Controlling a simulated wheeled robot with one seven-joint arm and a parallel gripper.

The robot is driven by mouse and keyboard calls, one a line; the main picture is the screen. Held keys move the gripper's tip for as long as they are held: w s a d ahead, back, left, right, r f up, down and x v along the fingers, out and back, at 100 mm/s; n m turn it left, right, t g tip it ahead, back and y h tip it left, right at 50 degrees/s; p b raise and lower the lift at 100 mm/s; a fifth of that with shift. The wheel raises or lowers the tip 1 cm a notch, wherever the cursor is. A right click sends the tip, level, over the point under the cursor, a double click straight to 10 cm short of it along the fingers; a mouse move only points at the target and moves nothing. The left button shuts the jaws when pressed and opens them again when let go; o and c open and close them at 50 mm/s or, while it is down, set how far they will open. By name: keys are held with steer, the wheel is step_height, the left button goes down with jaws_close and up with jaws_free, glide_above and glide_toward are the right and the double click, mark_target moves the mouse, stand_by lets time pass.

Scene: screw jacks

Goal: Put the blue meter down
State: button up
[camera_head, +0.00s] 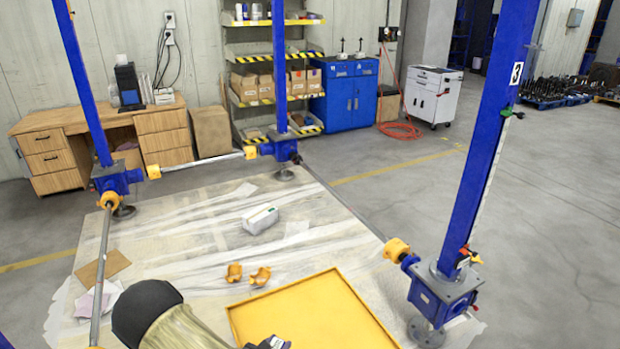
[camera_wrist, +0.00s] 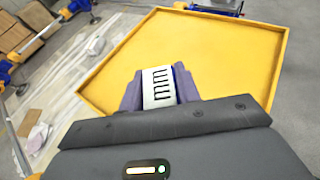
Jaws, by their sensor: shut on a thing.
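My gripper (camera_wrist: 160,90) is shut on the blue meter (camera_wrist: 158,86), which shows a white face marked "mm" and blue edges between the two grey fingers in the wrist view. The meter is over the yellow tray (camera_wrist: 240,32); I cannot tell whether it touches the tray floor. In the head view the yellow tray (camera_head: 282,292) lies at the bottom centre, and my gripper (camera_head: 268,343) is at its lower left, cut off by the picture edge. The meter is mostly hidden there.
Blue screw-jack posts stand around the work area; the nearest (camera_head: 430,295) is right of the tray. A white box (camera_head: 260,219) and orange pieces (camera_head: 260,277) lie on the sheeted floor behind it. The tray floor looks empty. Cardboard and paper (camera_head: 100,268) lie at left.

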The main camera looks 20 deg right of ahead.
steer(key=shift+d+r+n+t+y, duration=0.15)
steer(key=shift+d+n+t+y, duration=0.35)
steer(key=shift+n, duration=0.3)
steer(key=shift+a+n+t+y, duration=0.15)
steer(key=shift+n+t+y, duration=0.35)
steer(key=shift+a+n+t+y, duration=0.45)
steer(key=shift+n+t+y, duration=0.25)
steer(key=shift+n+y, duration=0.2)
steer(key=shift+d, duration=0.15)
